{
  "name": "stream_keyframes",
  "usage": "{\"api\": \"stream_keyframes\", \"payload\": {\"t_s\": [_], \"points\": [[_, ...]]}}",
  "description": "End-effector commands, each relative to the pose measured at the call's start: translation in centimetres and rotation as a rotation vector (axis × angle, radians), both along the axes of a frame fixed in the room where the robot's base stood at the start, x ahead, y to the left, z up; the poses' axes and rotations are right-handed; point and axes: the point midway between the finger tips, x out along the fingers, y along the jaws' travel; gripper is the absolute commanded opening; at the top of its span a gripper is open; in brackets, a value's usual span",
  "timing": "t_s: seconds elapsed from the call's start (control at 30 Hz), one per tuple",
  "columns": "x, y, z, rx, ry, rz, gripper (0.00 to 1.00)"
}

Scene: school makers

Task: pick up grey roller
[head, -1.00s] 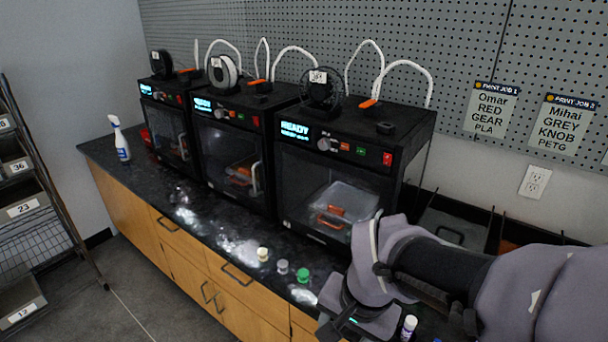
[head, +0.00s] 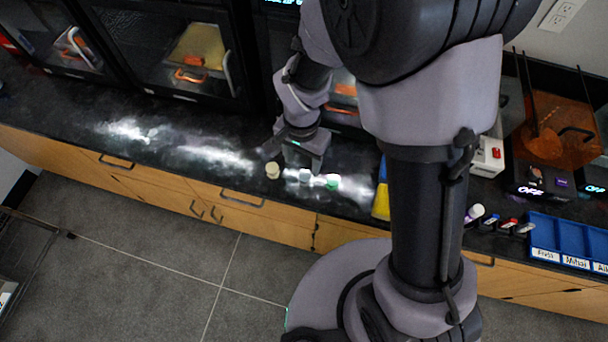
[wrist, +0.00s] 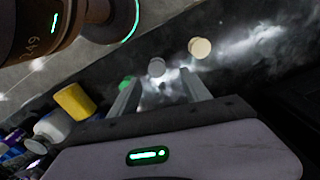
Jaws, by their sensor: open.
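The grey roller (head: 304,176) stands on the dark counter between a cream roller (head: 272,171) and a green roller (head: 332,181). In the wrist view the grey roller (wrist: 156,67) shows just beyond the gap between my fingertips. The cream roller (wrist: 200,48) is to its right and the green one (wrist: 126,84) to its left, partly behind a finger. My gripper (head: 294,158) is open and empty, close behind the row in the head view. It also shows in the wrist view (wrist: 160,82), apart from the grey roller as far as I can tell.
A yellow object (head: 381,203) is right of the green roller. A blue tray (head: 566,238) and several bottles (head: 475,213) are further right. The counter left of the rollers is clear.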

Motion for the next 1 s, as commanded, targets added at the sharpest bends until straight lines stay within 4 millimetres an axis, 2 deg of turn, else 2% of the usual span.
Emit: {"api": "stream_keyframes", "payload": {"t_s": [0.03, 0.23, 0.4, 0.63, 0.9, 1.0], "points": [[0.0, 0.0, -0.9, 0.000, 0.000, 0.000, 0.56], [-0.2, -0.3, -2.8, 0.000, 0.000, 0.000, 0.56], [-0.5, -0.7, -6.3, -0.001, 0.001, 0.001, 0.56], [-0.4, -0.7, -6.4, 0.000, -0.001, 0.000, 0.56], [-0.4, -0.7, -6.4, 0.000, -0.001, 0.001, 0.03], [-0.4, -0.7, -6.4, 0.000, -0.001, 0.001, 0.00]]}}
